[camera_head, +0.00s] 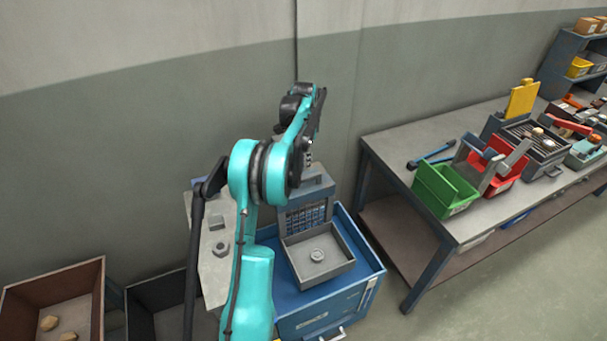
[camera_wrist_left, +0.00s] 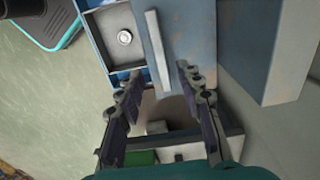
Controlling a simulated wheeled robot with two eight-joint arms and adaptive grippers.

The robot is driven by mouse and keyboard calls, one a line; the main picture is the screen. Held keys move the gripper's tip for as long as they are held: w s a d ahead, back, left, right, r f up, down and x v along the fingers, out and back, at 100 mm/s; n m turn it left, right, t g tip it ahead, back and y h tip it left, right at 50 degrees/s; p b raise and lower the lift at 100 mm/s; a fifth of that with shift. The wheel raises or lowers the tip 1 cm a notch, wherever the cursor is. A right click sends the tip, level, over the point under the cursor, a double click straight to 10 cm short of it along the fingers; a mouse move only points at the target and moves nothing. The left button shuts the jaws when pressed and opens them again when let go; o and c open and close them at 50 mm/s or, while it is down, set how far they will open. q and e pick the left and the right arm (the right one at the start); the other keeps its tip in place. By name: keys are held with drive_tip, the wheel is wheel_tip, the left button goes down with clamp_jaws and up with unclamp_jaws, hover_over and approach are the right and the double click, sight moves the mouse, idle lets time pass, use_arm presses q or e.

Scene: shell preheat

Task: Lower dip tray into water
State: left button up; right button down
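A shallow square grey tray (camera_head: 340,268), which looks like the dip tray, sits on a blue cabinet-like unit (camera_head: 363,250). A round metal part (camera_head: 318,255) lies in it. The tray also shows in the wrist view (camera_wrist_left: 98,56), up and left of my fingers. My left gripper (camera_head: 309,150) hangs above the grey upright housing (camera_head: 318,188) behind the tray. In the wrist view its fingers (camera_wrist_left: 160,75) are apart, with a pale bar (camera_wrist_left: 157,50) beyond and between the tips; contact is not visible. I cannot make out any water. My right gripper is not in view.
A grey bench (camera_head: 208,262) with a hex nut (camera_head: 220,249) stands left of the unit. A workbench (camera_head: 400,150) at right bears a green bin (camera_head: 445,190), a red bin (camera_head: 495,165) and a grill. A brown crate (camera_head: 85,285) stands at lower left. The floor at lower right is clear.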

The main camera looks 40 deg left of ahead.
sight(304, 178)
use_arm(q)
wheel_tip(304, 178, down, 8)
drive_tip(key=shift+r+b, duration=0.15)
drive_tip(key=shift+b, duration=0.8)
clamp_jaws()
